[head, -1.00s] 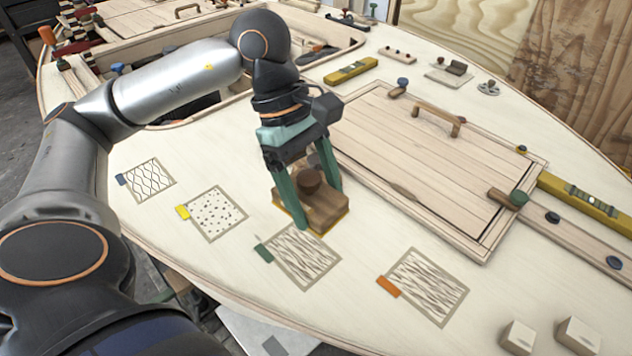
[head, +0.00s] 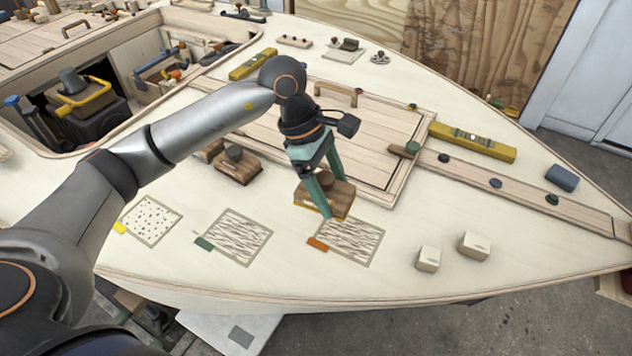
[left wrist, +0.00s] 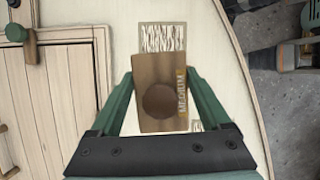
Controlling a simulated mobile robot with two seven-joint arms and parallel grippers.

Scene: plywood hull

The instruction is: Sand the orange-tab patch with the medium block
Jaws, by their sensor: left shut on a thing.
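My left gripper (head: 322,193) is shut on a brown wooden sanding block (head: 338,199) with a round knob and a yellow lower edge. In the left wrist view the block (left wrist: 147,70) reads "MEDIUM" and sits between the green fingers. In the head view, the orange-tab patch (head: 352,243), a streaked rectangle with an orange tab (head: 317,243), lies just in front of the block. Whether the block touches the deck is unclear. A streaked patch (left wrist: 162,37) shows beyond the block in the left wrist view, its tab not visible. My right gripper is not in view.
The green-tab patch (head: 238,238) and yellow-tab patch (head: 153,220) lie to the left. Another knobbed block (head: 237,167) stands behind them. Two pale cubes (head: 428,259) (head: 475,244) sit to the right. The hatch (head: 375,150) is behind; the hull edge is in front.

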